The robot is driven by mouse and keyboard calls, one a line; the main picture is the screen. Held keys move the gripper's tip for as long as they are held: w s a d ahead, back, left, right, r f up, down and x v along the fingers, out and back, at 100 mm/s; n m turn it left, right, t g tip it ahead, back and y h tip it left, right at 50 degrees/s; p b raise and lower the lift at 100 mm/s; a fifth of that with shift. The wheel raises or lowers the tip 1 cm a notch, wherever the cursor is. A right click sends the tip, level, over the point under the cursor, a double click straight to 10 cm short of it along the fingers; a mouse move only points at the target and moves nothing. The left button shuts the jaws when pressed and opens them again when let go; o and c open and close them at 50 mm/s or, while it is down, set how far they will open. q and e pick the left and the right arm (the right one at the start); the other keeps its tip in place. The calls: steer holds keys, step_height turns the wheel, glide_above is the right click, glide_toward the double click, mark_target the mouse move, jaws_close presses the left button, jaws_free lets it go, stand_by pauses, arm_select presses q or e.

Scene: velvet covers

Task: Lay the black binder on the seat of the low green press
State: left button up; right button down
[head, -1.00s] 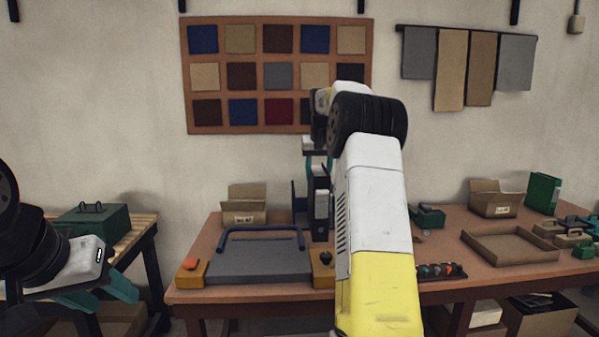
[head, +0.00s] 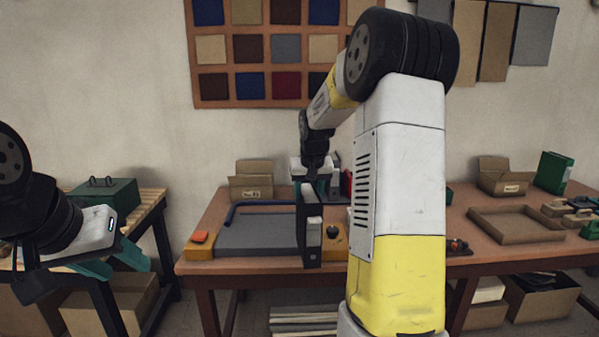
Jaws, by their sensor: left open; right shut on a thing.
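The black binder (head: 313,250) is upright, with a pale label on its spine. My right gripper (head: 318,190) is shut on its top. The binder overlaps the right part of a grey-bedded press (head: 258,236) with a blue bar; I cannot tell its clearance from the table. My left gripper (head: 118,262) is open and empty at the left, in front of the wooden bench. I cannot surely make out the low green press. A small green thing (head: 449,195) is mostly hidden behind my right arm, and a green box with handles (head: 105,194) sits on the left bench.
The brown table (head: 400,268) holds an open carton (head: 251,183) at the back, a shallow tray (head: 515,224), another carton (head: 503,178) and a green binder (head: 553,172) at the right. An orange button (head: 200,237) is on the press's left block. My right arm hides the table's middle.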

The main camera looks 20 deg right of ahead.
steer(key=s+a+f+n, duration=0.1)
steer(key=s+a+f, duration=1)
steer(key=f, duration=0.2)
steer(key=shift+s+f+n+y, duration=0.3)
steer(key=shift+s, duration=0.05)
steer(key=shift+a, duration=0.1)
